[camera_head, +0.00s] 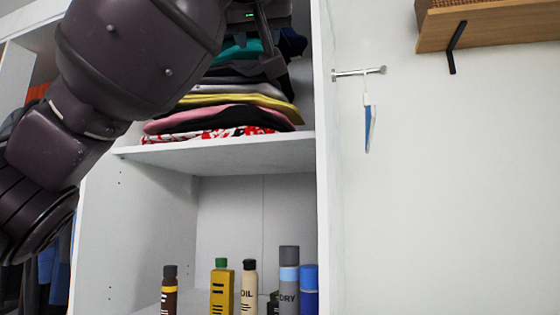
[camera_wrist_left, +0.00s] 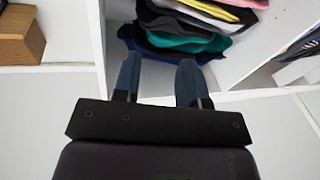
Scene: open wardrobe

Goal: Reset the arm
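My left arm reaches in from the left of the head view, across the upper part of the wardrobe. My left gripper (camera_head: 270,62) is partly hidden by the arm, at the top of a stack of folded clothes (camera_head: 225,118). In the left wrist view the two fingers of my left gripper (camera_wrist_left: 158,68) are apart, with nothing held between them. The dark blue garment (camera_wrist_left: 165,46) at the top of the stack lies just beyond the fingertips. I cannot tell whether they touch it. My right gripper is not in view.
The clothes lie on a white shelf (camera_head: 230,155). Below stand several bottles, including a yellow one (camera_head: 222,290) and a grey one (camera_head: 289,285). A wall hook (camera_head: 358,72) holds a blue-and-white item (camera_head: 368,125). A wooden wall shelf (camera_head: 490,28) is at upper right.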

